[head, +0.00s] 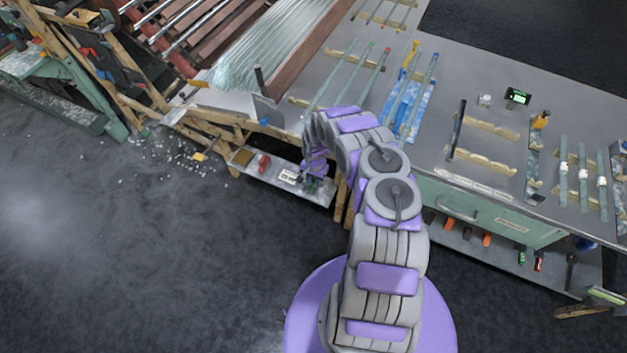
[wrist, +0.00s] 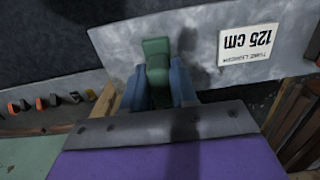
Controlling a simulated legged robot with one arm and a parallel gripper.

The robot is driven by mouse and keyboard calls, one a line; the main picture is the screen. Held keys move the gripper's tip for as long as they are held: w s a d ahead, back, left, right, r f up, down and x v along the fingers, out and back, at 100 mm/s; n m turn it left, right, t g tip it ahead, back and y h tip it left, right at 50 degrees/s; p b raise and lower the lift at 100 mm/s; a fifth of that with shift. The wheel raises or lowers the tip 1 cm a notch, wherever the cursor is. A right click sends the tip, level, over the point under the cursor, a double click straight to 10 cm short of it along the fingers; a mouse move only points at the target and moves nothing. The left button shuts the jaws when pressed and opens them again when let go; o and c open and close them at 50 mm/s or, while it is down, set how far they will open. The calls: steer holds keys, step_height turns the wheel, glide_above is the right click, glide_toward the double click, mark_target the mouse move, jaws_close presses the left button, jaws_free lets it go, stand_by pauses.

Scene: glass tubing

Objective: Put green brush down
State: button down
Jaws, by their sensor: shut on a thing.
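My gripper (wrist: 160,85) is shut on the green brush (wrist: 157,57), whose green part shows between the two blue fingers. The rest of the brush is hidden by the fingers. In the head view my gripper (head: 314,180) is reaching down at the right end of a low grey shelf (head: 262,183), beside the workbench. In the wrist view the green part overlaps the grey shelf surface (wrist: 205,50); I cannot tell whether it touches.
Wooden legs stand close by the gripper. The workbench (head: 440,130) carries glass tubes and wooden racks. Coloured-handled tools (head: 487,240) sit on its lower shelf.

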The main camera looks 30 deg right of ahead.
steer(key=c, duration=0.9)
jaws_free()
steer(key=shift+a, duration=0.25)
steer(key=shift+d+r, duration=0.1)
steer(key=shift+r, duration=0.05)
step_height(320, 180, up, 30)
steer(key=s+n+h+p, duration=0.1)
steer(key=s+n+p, duration=0.1)
steer(key=s+p, duration=0.1)
steer(key=s+a+r+n+g, duration=0.1)
steer(key=s+a+r, duration=0.1)
steer(key=s+r, duration=0.35)
steer(key=s+a+r+n, duration=0.1)
steer(key=s+a+r, duration=0.1)
steer(key=r, duration=0.7)
steer(key=s+a+r+n, duration=0.2)
steer(key=s+a+r, duration=0.2)
steer(key=s, duration=0.5)
steer(key=s+a+r+n, duration=0.2)
steer(key=s+a+r, duration=0.2)
steer(key=s, duration=0.6)
steer(key=s+a+r+n, duration=0.2)
steer(key=s+a+r, duration=0.2)
steer(key=s, duration=0.6)
steer(key=shift+s+a+r+g, duration=0.1)
steer(key=shift+r+g, duration=0.2)
steer(key=shift+r, duration=0.15)
